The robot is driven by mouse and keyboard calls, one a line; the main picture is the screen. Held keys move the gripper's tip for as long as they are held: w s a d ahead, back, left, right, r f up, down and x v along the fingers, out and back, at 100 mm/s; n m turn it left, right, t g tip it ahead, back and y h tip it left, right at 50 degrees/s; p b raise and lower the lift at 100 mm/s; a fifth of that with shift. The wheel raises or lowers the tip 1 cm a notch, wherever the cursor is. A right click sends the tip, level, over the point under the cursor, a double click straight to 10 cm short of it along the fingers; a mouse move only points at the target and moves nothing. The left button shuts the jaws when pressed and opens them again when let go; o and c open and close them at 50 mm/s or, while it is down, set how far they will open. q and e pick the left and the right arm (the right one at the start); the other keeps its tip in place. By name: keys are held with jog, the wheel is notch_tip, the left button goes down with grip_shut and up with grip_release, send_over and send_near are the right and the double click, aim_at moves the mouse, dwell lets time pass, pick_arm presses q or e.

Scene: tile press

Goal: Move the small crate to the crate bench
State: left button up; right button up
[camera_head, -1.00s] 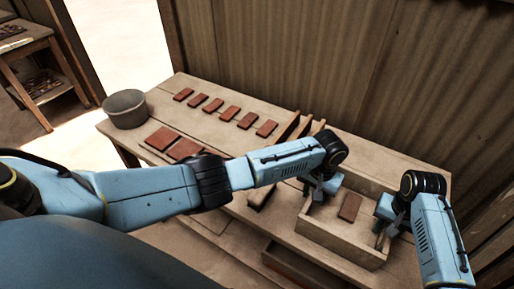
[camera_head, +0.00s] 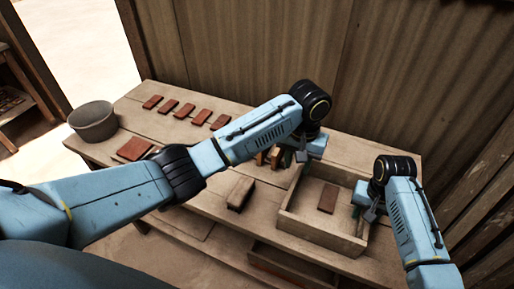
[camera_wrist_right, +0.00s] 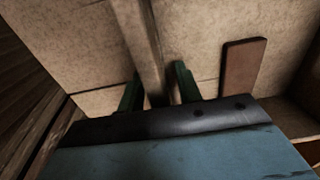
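The small crate (camera_head: 318,246) is an open wooden box standing on the bench at the right, with one red-brown tile (camera_head: 328,198) lying inside. The tile also shows in the right wrist view (camera_wrist_right: 242,68). My right gripper (camera_head: 369,208) is at the crate's right wall. In the right wrist view its two green fingers (camera_wrist_right: 158,85) stand on either side of that wall (camera_wrist_right: 146,40), with a gap, so it is open. My left gripper (camera_head: 295,160) hangs by the back left corner of the crate. Its fingers look apart, and their tips are partly hidden.
A corrugated wall (camera_head: 270,55) rises behind. A lower box (camera_head: 285,264) sits under the front edge.

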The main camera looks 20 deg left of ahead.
notch_tip(320, 180, up, 12)
jog(key=shift+f, duration=0.15)
jog(key=shift+f, duration=0.1)
dwell(0.6)
